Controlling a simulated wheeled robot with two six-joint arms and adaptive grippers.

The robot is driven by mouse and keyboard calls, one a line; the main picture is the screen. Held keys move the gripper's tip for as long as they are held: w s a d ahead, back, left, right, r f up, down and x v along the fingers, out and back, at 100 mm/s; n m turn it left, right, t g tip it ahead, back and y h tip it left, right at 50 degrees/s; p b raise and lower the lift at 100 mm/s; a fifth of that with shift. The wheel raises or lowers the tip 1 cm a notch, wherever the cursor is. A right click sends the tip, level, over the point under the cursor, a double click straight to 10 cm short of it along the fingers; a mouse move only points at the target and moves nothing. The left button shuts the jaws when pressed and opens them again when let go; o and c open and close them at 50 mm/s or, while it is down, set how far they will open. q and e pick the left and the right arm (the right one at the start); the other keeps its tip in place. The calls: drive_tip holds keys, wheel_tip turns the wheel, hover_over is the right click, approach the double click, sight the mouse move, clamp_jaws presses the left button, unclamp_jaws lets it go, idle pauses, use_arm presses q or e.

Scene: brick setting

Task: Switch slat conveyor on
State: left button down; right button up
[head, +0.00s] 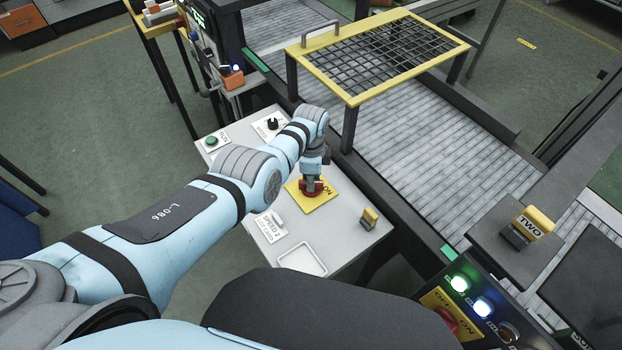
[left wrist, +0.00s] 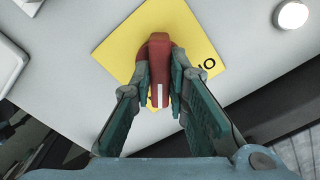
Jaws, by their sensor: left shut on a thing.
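The slat conveyor (head: 420,175) is a grey slatted belt running along the right of the grey control panel (head: 345,240). On the panel is a red rotary switch (left wrist: 160,60) on a yellow plate (head: 318,204). The plate is marked ON at one side; other lettering is mostly hidden by the gripper. My left gripper (head: 312,184) is over the switch. In the left wrist view its fingers are closed on both sides of the red handle, whose white line points toward the bottom of the picture. My right gripper is not in view.
A yellow-framed mesh guard (head: 385,50) stands over the belt. A green button (head: 211,141), black knob (head: 272,124) and white tray (head: 301,259) are on the panel. A TWO block (head: 537,220) is nearby.

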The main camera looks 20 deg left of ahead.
use_arm(q)
drive_tip(key=shift+m, duration=0.6)
drive_tip(key=c, duration=1.6)
unclamp_jaws()
drive_tip(key=shift+o, duration=0.2)
drive_tip(key=shift+w+r, duration=0.1)
drive_tip(key=shift+r, duration=0.4)
wheel_tip(320, 180, up, 11)
drive_tip(key=shift+d, duration=0.15)
